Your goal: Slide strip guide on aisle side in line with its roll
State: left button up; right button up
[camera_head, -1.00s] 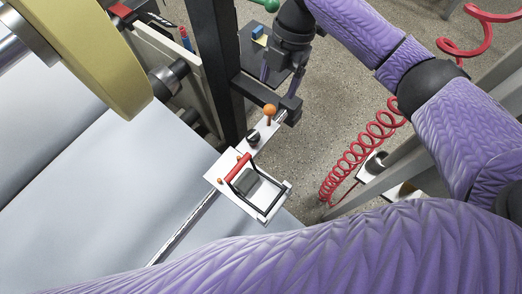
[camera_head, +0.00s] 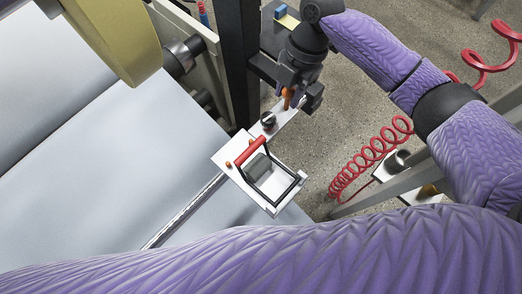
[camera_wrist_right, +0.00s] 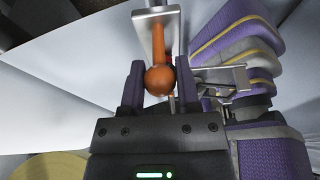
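The strip guide (camera_head: 225,160) is a white plate with a red bar, a black frame and a small dark block, at the edge of the pale web. A narrow arm runs from it up to an orange knob (camera_head: 287,92). My right gripper (camera_head: 284,96) is at this knob. In the right wrist view the orange knob (camera_wrist_right: 160,80) stands between the two fingers, which are apart, with gaps beside it. A yellow roll (camera_head: 125,50) hangs at the upper left, left of the guide. My left gripper is not in view.
A dark upright post (camera_head: 238,60) stands just left of my right gripper. A metal rod (camera_head: 185,210) leads from the guide across the web. A red coiled hose (camera_head: 365,160) and a grey frame bar (camera_head: 385,185) are on the right, over open floor.

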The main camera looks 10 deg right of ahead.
aim_at(270, 115)
grip_shut()
jog(key=shift+s+a+p, duration=0.3)
jog(key=shift+a+p, duration=0.1)
jog(key=shift+s+a, duration=0.25)
jog(key=shift+a, duration=0.05)
jog(key=shift+s+a+p, duration=0.4)
jog(key=shift+a+p, duration=0.1)
jog(key=shift+p, duration=0.2)
jog(key=shift+s+a+p, duration=0.4)
jog(key=shift+a, duration=0.1)
jog(key=o, duration=0.6)
grip_release()
